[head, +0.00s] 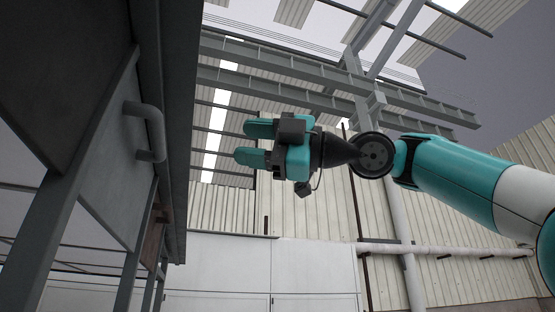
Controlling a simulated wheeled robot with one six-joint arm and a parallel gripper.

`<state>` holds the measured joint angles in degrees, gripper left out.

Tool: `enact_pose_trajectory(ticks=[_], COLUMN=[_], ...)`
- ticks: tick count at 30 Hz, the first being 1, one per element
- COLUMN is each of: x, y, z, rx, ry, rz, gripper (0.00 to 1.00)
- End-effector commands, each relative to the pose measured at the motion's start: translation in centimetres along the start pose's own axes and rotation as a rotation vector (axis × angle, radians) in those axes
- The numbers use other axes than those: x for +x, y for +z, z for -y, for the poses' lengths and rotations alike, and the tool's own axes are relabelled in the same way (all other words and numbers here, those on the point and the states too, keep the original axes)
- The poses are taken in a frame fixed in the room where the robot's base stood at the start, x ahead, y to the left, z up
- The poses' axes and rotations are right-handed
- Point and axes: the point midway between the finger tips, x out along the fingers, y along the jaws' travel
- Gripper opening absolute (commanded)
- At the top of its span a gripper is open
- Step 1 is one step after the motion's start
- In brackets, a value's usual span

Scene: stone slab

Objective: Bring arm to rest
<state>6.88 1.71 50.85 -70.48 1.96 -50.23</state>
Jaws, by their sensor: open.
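My gripper (247,144) shows in the middle of the head view at the end of my teal and white arm, which comes in from the right edge. Its two teal fingers point left and stand apart, with a gap between them. Nothing is between the fingers. The gripper is in the air, with the dark structure to its left and a visible gap between them in the picture.
A dark grey structure (85,130) with a bar handle (152,130) and legs fills the left side. Steel beams (290,75) cross overhead. Behind are a corrugated wall (450,210) and white panels (260,268). The stone slab cannot be made out.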

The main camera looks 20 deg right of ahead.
Motion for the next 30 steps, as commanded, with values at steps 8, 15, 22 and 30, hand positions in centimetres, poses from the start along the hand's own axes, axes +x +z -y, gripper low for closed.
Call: enact_pose_trajectory(ticks=[8,15,22,30], x=[0.1,0.1,0.1,0.1], y=[-0.3,-0.3,-0.1,5.1], z=[0.1,0.1,0.5,12.8], rx=[0.003,0.003,0.015,0.483], ry=[0.000,-0.001,-0.003,-0.131], rz=[-0.015,-0.014,-0.008,0.193], gripper=[0.48,0.48,0.48,0.48])
